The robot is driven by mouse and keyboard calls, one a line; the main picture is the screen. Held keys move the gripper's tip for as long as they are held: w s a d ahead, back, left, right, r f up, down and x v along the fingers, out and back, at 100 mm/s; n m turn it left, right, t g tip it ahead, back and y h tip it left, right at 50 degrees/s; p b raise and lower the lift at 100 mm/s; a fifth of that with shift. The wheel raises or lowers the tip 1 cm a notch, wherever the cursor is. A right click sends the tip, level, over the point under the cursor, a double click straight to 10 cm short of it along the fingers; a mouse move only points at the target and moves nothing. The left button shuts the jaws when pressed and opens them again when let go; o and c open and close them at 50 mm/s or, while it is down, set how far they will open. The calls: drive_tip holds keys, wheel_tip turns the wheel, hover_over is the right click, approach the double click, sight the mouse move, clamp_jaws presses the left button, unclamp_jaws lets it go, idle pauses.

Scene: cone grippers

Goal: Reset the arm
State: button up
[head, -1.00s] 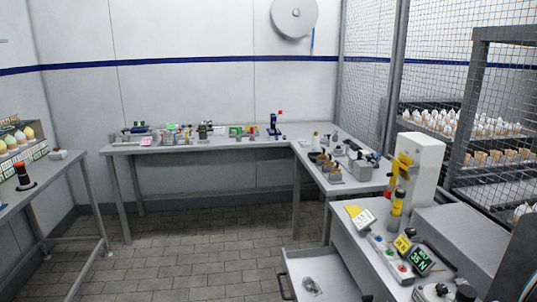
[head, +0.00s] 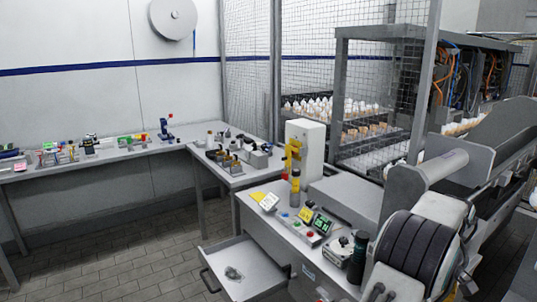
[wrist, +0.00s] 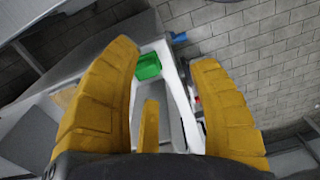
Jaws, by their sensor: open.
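My gripper (wrist: 165,58) shows in the wrist view with its yellow padded fingers spread wide, and a third, thinner yellow finger stands between them. It is open, and nothing is held between the fingers. I cannot make out my gripper in the head view.
In the head view, a workbench (head: 262,218) with an open drawer (head: 238,268) holds a white stand (head: 305,146) and small devices. A wire mesh fence (head: 252,75) stands behind. Large machinery (head: 412,240) fills the right side. Tiled floor (head: 125,262) is clear at lower left.

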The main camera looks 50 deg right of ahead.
drive_tip(key=w+a+f+m+y, duration=0.1)
drive_tip(key=a+f+m, duration=0.2)
drive_tip(key=a+m, duration=0.25)
drive_tip(key=w+a+f+m, duration=0.2)
drive_tip(key=a+m, duration=0.3)
drive_tip(key=m, duration=0.2)
drive_tip(key=w+a+r+n+t+p, duration=0.1)
drive_tip(key=w+a+r+n, duration=0.3)
drive_tip(key=a, duration=0.8)
drive_tip(key=w+a+r+n+t+h+p, duration=0.1)
drive_tip(key=w+a+r+n, duration=0.4)
drive_tip(key=a, duration=0.7)
drive_tip(key=w+a+r+n+t+p, duration=0.1)
drive_tip(key=w+a+r+n, duration=0.4)
drive_tip(key=a, duration=0.7)
drive_tip(key=shift+w+n+p, duration=0.3)
drive_tip(key=shift+w+n, duration=0.95)
drive_tip(key=shift+w, duration=0.65)
